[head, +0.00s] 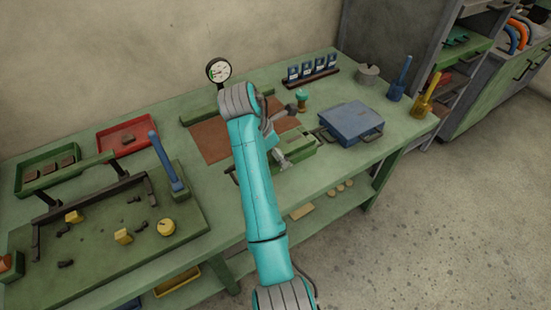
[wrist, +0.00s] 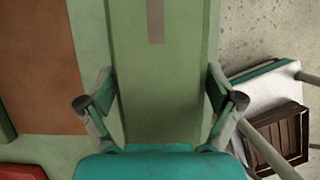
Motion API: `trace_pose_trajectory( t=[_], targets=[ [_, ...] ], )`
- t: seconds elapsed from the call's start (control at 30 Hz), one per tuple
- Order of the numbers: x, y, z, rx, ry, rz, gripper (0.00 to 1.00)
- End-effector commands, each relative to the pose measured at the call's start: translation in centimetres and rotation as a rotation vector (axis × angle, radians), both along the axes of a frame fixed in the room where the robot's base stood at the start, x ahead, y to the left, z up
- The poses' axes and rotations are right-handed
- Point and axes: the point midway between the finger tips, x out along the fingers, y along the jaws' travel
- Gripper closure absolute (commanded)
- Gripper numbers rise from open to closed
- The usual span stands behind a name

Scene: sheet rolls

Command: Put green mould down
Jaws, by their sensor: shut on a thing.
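The green mould (head: 299,152) is a long green block at the front edge of the green bench, just left of the blue case. In the wrist view the mould (wrist: 185,85) runs up the middle with a grey-brown strip on its top. My gripper (head: 283,160) is shut on it, with one finger on each long side; the fingers also show in the wrist view (wrist: 161,92). My arm hides part of the mould in the head view. I cannot tell whether its underside touches the bench.
A brown mat (head: 208,143) lies behind and left of the mould. The blue case (head: 350,122) stands close on the right. A dial gauge (head: 218,71) and a green bar (head: 205,112) are at the back. A red tray (head: 128,136) and a fixture board (head: 115,243) lie left.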

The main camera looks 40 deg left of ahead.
Motion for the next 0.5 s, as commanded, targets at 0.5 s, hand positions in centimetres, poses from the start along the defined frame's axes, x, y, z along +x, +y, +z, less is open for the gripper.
trace_pose_trajectory(
  t=[0.5],
  targets=[
    [0.1,0.1,-4.4,0.004,-0.005,-0.001,0.78]
  ],
)
